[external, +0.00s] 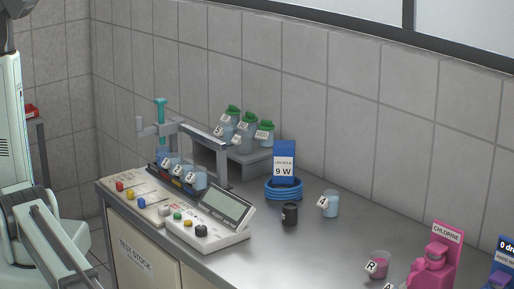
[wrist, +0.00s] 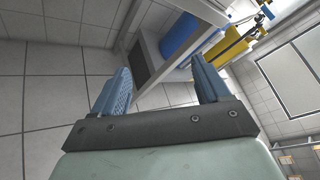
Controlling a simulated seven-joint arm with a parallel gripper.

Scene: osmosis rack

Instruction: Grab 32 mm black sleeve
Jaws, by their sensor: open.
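A small black cylinder (external: 289,214), which looks like the black sleeve, stands upright on the grey bench top (external: 265,258) in the external view. It is just in front of a blue coil and left of a clear labelled beaker. Any size marking on it is too small to read. My gripper (wrist: 158,85) shows in the wrist view with its two blue fingers wide apart and nothing between them. It points toward the tiled floor and a frame with blue and yellow cylinders, away from the sleeve. The sleeve is not in the wrist view.
Close to the sleeve are the blue coil (external: 284,190) with a blue 9 W box (external: 284,158), and the beaker (external: 330,204). A control box (external: 207,222) with a tilted screen stands to its left. A pink chlorine bottle (external: 436,258) is at the right. Bench in front is clear.

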